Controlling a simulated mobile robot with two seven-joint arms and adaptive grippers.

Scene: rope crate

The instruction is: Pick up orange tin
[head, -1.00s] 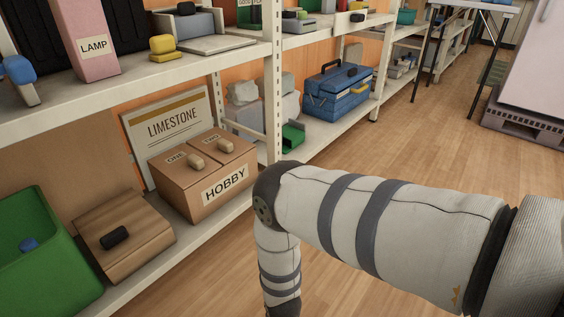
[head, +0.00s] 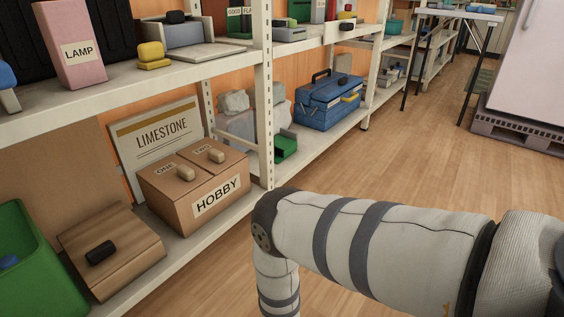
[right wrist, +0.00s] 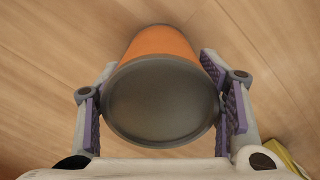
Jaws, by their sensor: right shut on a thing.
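The orange tin (right wrist: 158,41) shows in the right wrist view, with a round dark grey end (right wrist: 160,102) facing the camera. My right gripper (right wrist: 160,98) is shut on it, with a purple-padded finger on each side. Wooden floor lies behind the tin. In the head view my right arm reaches in from the right and bends down, and its gripper is out of frame. The tin does not show in the head view. My left gripper is in neither view.
A white shelf unit (head: 262,110) runs along the left. It holds a HOBBY box (head: 175,200), a blue toolbox (head: 325,112), a green bin (head: 55,285), a wooden box (head: 140,255) and a pink LAMP box (head: 68,30). Open floor (head: 440,140) lies to the right. A yellow object (right wrist: 285,155) is at the wrist view's lower right.

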